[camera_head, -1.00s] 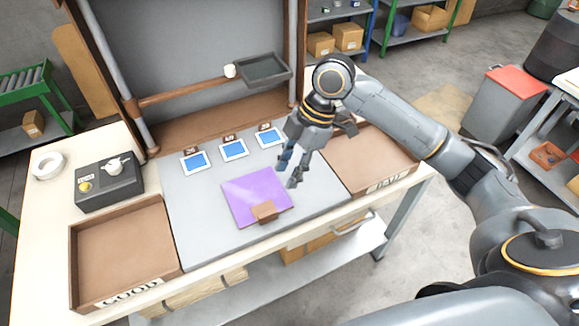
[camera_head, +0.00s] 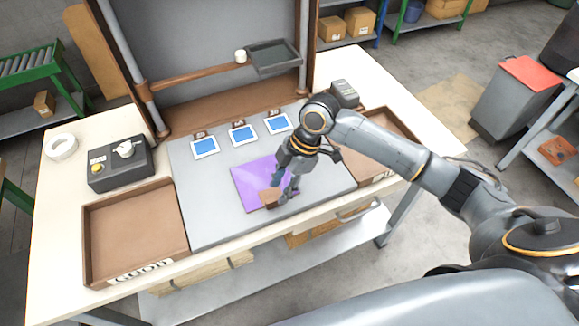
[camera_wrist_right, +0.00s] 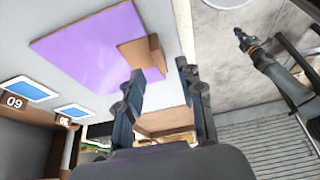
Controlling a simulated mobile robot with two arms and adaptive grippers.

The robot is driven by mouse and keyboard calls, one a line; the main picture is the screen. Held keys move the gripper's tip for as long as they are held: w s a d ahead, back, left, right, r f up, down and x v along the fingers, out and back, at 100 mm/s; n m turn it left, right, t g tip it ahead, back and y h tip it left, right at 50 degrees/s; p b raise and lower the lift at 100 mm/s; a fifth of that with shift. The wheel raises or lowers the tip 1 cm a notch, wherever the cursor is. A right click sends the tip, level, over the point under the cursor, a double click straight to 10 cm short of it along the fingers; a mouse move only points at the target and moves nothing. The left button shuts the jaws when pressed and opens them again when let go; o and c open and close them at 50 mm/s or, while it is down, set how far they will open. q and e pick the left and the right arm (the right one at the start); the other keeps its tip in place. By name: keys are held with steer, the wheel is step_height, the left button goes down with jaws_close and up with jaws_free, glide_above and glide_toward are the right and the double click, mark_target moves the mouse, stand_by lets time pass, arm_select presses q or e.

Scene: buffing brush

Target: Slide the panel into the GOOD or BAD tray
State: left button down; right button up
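The purple panel (camera_head: 250,182) lies flat on the grey work surface, with a brown block (camera_head: 270,197) at its front edge. Both show in the right wrist view, the panel (camera_wrist_right: 90,45) and the block (camera_wrist_right: 143,56). My right gripper (camera_head: 283,196) is low over the panel's right side, fingers at the block. In the wrist view its fingers (camera_wrist_right: 160,70) are apart, with the block just beyond the tips; contact cannot be told. The GOOD tray (camera_head: 135,225) is empty at left. The BAD tray (camera_head: 393,122) at right is partly hidden by my arm. My left gripper (camera_wrist_right: 242,38) seems to show small in the wrist view.
Several blue-screened cards (camera_head: 243,134) stand behind the panel. A black control box (camera_head: 120,165) and a tape roll (camera_head: 61,147) are at the left. A dark small tray (camera_head: 273,56) sits on the rear bar. The grey surface left of the panel is clear.

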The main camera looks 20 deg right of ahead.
mark_target(275, 199)
steer(key=shift+x, duration=1.85)
steer(key=shift+c, duration=0.4)
jaws_close()
